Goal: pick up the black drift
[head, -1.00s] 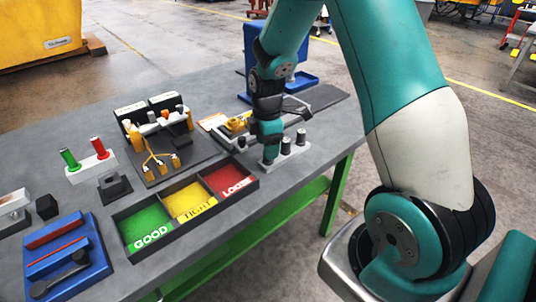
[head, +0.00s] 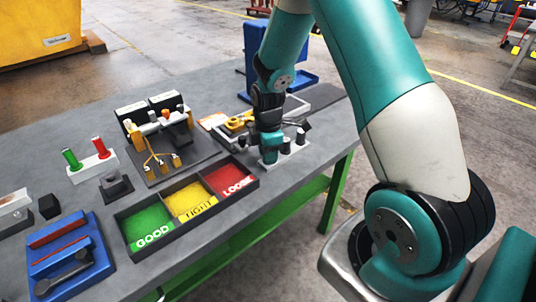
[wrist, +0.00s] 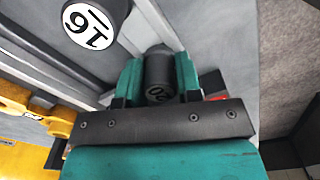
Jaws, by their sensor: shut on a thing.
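My gripper (head: 270,152) is at the grey block (head: 270,164) near the table's right front edge. In the wrist view, the teal fingers of my gripper (wrist: 158,82) are shut on the black drift (wrist: 158,68), a dark cylinder with a white marking on its end. The drift sits between the two fingers. In the head view my gripper hides it, so I cannot tell whether it still rests in the block.
The three-part tray with green, yellow and red compartments (head: 186,203) lies left of my gripper. A yellow-and-grey fixture (head: 232,124) is just behind it. A white block with green and red pins (head: 93,166) stands further left. A blue stand (head: 258,55) is at the back.

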